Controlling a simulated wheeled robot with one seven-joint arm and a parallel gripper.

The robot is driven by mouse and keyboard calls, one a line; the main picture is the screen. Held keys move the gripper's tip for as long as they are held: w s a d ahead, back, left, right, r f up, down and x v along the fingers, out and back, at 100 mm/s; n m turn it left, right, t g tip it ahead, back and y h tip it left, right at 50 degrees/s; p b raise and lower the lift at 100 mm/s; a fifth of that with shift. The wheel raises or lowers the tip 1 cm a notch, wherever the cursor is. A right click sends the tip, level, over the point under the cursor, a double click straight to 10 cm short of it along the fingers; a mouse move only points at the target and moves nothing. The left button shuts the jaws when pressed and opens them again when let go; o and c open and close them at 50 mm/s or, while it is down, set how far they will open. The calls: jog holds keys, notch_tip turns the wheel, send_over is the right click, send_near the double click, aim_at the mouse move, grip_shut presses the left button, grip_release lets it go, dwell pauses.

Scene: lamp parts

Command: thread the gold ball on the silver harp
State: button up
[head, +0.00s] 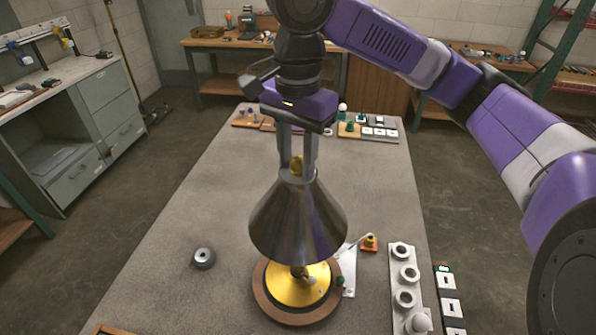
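The gold ball (297,164) is at the top opening of the cone-shaped silver shade (297,222). My gripper (297,160) points straight down over the shade, with one finger on each side of the ball. The ball fills the gap between the fingertips, so the gripper looks shut on it. The shade stands over the lamp's gold base (285,288), which has a wooden rim. The silver harp is hidden, and I cannot tell whether the ball touches its tip.
A round grey part (204,258) lies on the table (185,290) left of the lamp. A white rack with rings (393,275) and a row of switches (450,305) are at right. Small parts on boards (375,130) line the far edge. The left table area is mostly clear.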

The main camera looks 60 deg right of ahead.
aim_at(298, 157)
jog(key=shift+o, duration=0.4)
jog(key=shift+s+f, duration=0.2)
jog(key=shift+f, duration=0.05)
notch_tip(298, 157, up, 8)
jog(key=shift+w+r+b, duration=0.1)
jog(key=shift+b, duration=0.35)
